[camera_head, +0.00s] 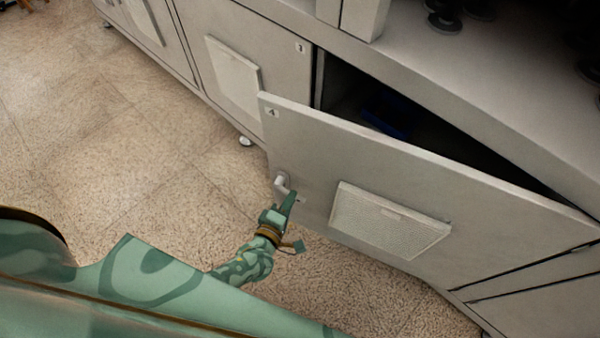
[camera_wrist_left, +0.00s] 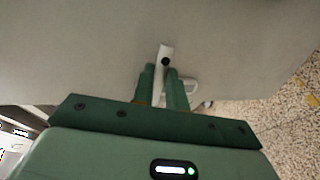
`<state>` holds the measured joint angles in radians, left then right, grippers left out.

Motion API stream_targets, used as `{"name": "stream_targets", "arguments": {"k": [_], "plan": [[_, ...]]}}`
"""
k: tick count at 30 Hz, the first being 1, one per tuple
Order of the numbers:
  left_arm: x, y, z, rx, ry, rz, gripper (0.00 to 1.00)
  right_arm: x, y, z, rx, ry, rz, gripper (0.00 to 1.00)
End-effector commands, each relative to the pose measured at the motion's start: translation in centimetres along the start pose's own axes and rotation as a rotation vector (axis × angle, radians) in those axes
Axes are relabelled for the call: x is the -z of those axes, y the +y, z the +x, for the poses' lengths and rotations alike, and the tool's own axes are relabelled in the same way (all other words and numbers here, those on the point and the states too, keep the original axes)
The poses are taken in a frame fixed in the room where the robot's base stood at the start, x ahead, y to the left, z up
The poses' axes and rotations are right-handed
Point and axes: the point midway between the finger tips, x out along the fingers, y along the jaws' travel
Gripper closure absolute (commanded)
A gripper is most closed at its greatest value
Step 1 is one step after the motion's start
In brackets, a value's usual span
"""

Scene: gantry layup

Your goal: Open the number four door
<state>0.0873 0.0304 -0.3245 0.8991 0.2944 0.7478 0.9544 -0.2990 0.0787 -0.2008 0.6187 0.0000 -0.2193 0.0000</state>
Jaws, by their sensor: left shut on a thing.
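The number four door (camera_head: 390,170) is a grey cabinet panel with a "4" label at its upper left corner. It stands partly open, its left edge swung out from the cabinet and its hinge side at the right. A dark gap shows behind its top edge. Its pale handle (camera_head: 282,183) is near the left edge. My left gripper (camera_head: 289,196) is at this handle. In the left wrist view the green fingers (camera_wrist_left: 163,85) are shut on the handle (camera_wrist_left: 164,58), in front of the door's face (camera_wrist_left: 90,50). My right gripper is not in view.
The number three door (camera_head: 260,80) is closed to the left. A blue object (camera_head: 388,118) lies inside the open compartment. A grey worktop (camera_head: 450,75) with dark round items runs above. The speckled floor (camera_head: 130,150) is clear left of the door.

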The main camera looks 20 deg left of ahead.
Motion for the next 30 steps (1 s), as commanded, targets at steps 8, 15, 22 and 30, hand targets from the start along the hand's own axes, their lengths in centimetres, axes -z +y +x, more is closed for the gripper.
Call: {"name": "stream_targets", "arguments": {"k": [8,15,22,30], "plan": [[-1.5,-1.4,-7.2,0.015,0.113,-0.025,1.00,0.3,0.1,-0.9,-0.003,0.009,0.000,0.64],[-1.7,-1.7,-8.9,0.016,0.145,-0.027,1.00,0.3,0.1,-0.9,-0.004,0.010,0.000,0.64],[-1.7,-1.7,-8.8,0.016,0.144,-0.026,1.00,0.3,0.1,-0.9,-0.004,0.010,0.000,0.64],[-1.6,-1.6,-8.8,0.014,0.146,-0.027,0.64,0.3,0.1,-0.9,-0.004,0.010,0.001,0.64]]}}
